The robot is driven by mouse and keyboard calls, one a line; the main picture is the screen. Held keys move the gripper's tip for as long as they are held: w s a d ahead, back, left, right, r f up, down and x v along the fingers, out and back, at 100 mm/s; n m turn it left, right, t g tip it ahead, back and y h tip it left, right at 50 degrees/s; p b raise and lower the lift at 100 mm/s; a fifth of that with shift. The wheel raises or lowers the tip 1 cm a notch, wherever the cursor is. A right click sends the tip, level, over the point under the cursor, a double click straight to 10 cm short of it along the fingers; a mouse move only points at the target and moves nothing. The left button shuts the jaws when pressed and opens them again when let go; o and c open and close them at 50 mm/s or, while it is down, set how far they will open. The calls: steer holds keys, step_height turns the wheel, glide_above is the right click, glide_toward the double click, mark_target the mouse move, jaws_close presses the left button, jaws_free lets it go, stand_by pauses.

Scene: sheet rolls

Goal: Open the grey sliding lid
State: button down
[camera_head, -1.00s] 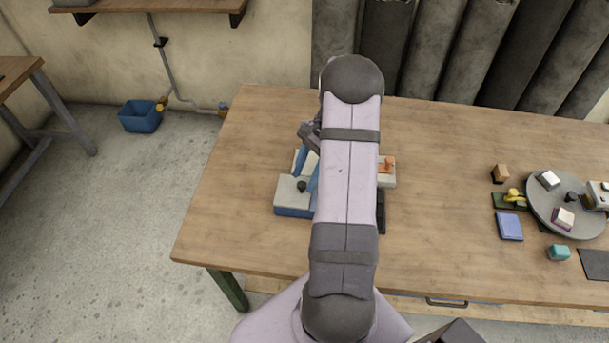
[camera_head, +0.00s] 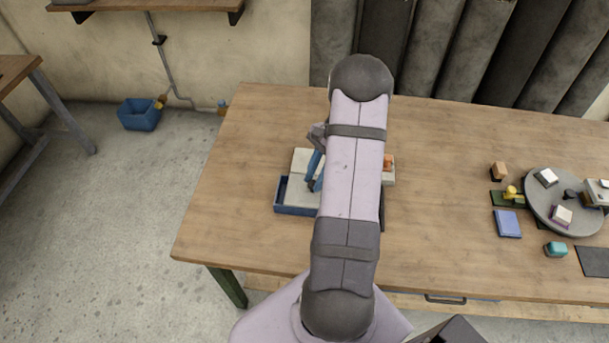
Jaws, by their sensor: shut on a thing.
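The grey sliding lid (camera_head: 300,192) lies on a low blue box (camera_head: 293,210) on the table, left of my arm. A strip of the box's dark blue inside shows along the left, beside the lid's left edge. My gripper (camera_head: 314,186) is over the lid, its blue fingers pointing down and shut on the lid's dark knob, which the fingers mostly hide. My arm covers the right part of the box and lid.
A pale block (camera_head: 303,160) stands just behind the box. A pale object with an orange top (camera_head: 388,162) shows right of my arm. A round grey turntable (camera_head: 540,210) with several small items is far right.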

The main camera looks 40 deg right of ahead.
steer(key=s+d, duration=0.4)
steer(key=shift+s+d, duration=0.3)
steer(key=shift+d, duration=0.1)
steer(key=c, duration=1.5)
jaws_free()
steer(key=shift+r, duration=0.15)
steer(key=shift+b+v, duration=1)
steer(key=shift+v, duration=2.55)
